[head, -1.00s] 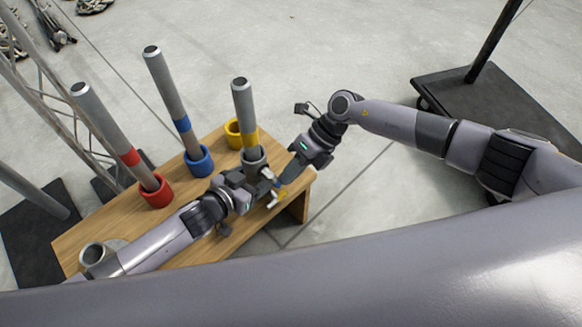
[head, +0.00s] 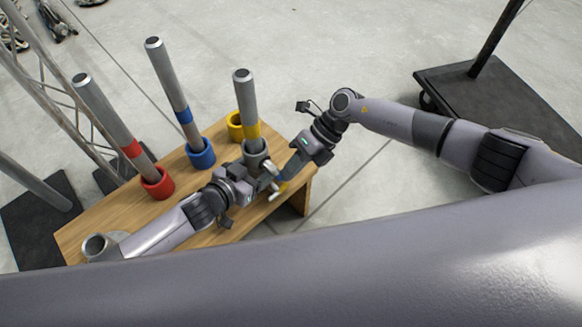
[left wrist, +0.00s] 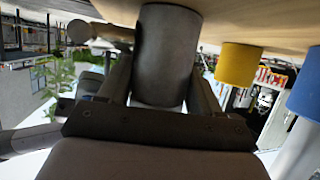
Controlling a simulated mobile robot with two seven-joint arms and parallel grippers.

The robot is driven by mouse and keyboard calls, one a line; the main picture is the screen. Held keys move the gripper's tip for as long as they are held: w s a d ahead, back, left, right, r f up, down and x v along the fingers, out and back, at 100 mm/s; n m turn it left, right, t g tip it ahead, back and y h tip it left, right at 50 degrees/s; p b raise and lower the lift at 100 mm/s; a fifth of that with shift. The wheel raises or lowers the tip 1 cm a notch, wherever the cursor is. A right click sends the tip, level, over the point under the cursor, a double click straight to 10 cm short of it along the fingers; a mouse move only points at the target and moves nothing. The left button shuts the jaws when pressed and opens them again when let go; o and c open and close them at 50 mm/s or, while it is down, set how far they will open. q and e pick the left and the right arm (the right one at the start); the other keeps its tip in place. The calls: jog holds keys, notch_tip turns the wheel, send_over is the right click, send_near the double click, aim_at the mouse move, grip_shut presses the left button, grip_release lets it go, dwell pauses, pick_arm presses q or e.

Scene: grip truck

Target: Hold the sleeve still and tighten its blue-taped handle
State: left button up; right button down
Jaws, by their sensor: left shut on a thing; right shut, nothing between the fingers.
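The grey sleeve (head: 255,148) stands upright near the right end of the wooden bench, with a yellow-banded pole (head: 245,105) rising from it. My left gripper (head: 256,166) is shut on the sleeve; the left wrist view shows the grey sleeve (left wrist: 166,55) between its fingers.
On the bench (head: 95,220), a red-banded pole stands in a red ring (head: 158,184) and a blue-banded pole in a blue ring (head: 201,154). An empty yellow ring (head: 236,126) stands behind the sleeve. A grey cup (head: 98,247) is at front left. A black wheeled platform (head: 500,90) stands right.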

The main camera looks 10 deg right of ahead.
dwell(0.8)
jog(key=w+d+r, duration=0.1)
jog(key=w+d, duration=0.1)
jog(key=d, duration=0.4)
jog(key=w+d+r, duration=0.2)
jog(key=w+d, duration=0.1)
jog(key=d, duration=0.2)
jog(key=shift+d+r, duration=0.25)
jog(key=shift+d, duration=0.15)
jog(key=c, duration=1.6)
grip_release()
jog(key=shift+d, duration=0.2)
jog(key=shift+c, duration=0.2)
jog(key=o, duration=0.5)
jog(key=shift+d, duration=0.15)
jog(key=n+t+y, duration=0.5)
jog(key=n+t, duration=0.1)
jog(key=t, duration=0.9)
send_near(276, 170)
jog(key=x, duration=1)
jog(key=shift+w+a, duration=0.3)
